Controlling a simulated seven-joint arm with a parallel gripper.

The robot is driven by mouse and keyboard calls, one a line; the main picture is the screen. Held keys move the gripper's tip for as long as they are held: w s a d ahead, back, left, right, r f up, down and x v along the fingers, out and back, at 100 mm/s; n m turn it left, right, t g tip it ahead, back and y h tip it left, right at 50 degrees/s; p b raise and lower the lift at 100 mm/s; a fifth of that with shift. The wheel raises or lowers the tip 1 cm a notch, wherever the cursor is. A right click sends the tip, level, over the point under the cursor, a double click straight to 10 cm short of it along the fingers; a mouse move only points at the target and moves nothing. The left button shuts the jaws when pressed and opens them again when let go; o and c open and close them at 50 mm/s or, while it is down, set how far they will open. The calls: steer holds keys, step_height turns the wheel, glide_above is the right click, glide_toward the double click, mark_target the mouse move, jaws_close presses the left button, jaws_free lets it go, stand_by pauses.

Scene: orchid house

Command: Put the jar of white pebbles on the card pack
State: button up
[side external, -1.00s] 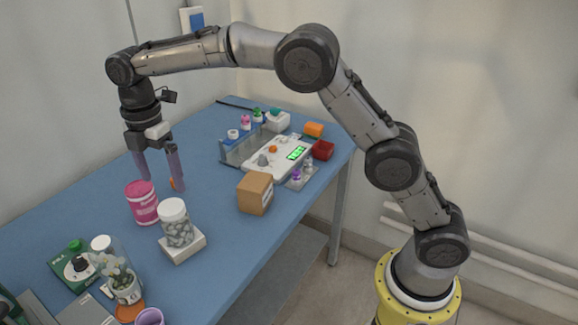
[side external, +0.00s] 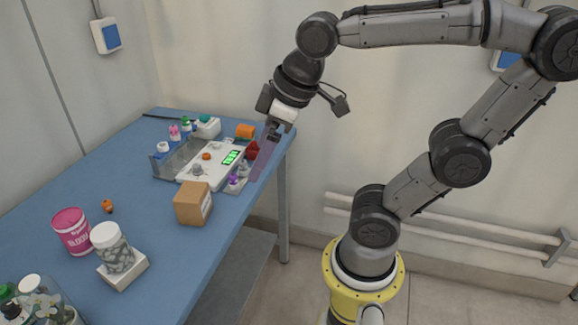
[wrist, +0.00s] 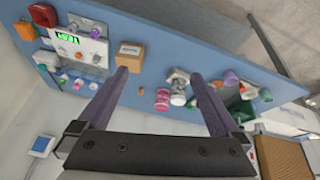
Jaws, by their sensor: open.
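The jar of white pebbles (side external: 116,255), clear with a white lid, stands upright on the flat white card pack (side external: 136,271) in the side external view. The jar covers most of the pack's top. My gripper (side external: 259,170) is away from both, to the right, at the far right edge of the table near the scale. Its fingers overlap in that view. In the wrist view my gripper (wrist: 161,72) shows two fingers spread apart with nothing held between them. The jar is too small there to tell its footing.
A pink tin (side external: 73,231) stands beside the jar. A cardboard box (side external: 190,206) stands between the jar and the scale (side external: 207,172). A small red container (side external: 253,149) is close to my fingers. Blue table (side external: 125,160) is clear at the left.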

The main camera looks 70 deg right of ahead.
steer(key=s+f+m, duration=0.2)
steer(key=s, duration=0.1)
steer(key=s+d+f, duration=0.1)
steer(key=shift+s+f+m+t, duration=0.15)
steer(key=shift+s+m+t, duration=0.2)
steer(key=shift+m+t, duration=0.05)
